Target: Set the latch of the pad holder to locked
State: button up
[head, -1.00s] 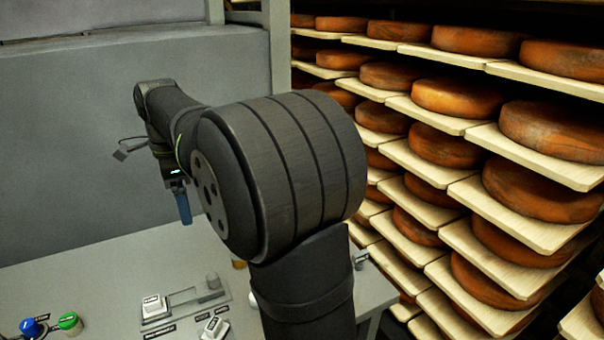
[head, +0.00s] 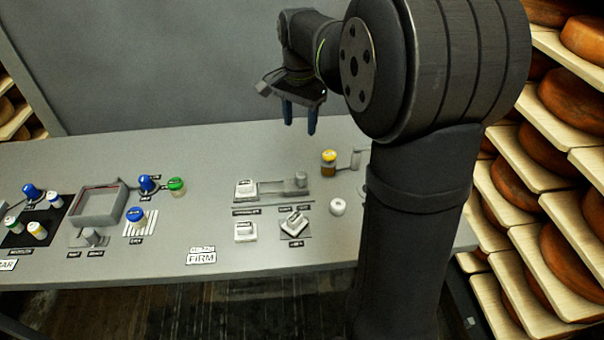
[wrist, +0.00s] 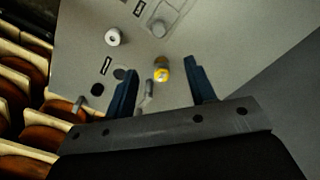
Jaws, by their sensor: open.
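My gripper (head: 299,125) is open and empty, pointing down above the far side of the grey bench in the head view. Its two blue fingers also show in the wrist view (wrist: 160,72), with a gap between them. The small labels are unreadable, so I cannot tell for certain which fitting is the pad holder. One candidate is a grey plate with a grey upright knob (head: 300,180) at its right end and a white block (head: 246,189) at its left. Another is a grey framed tray (head: 97,205) with a grey knob (head: 90,236) in front. Neither touches my gripper.
A yellow-capped jar (head: 329,162) stands near my gripper; in the wrist view it shows (wrist: 161,70) between the fingers. Cheese shelves (head: 560,130) stand right.

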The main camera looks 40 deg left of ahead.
aim_at(301, 174)
jog(key=shift+n, duration=0.6)
notch_tip(301, 174, down, 18)
jog(key=shift+d+f, duration=0.15)
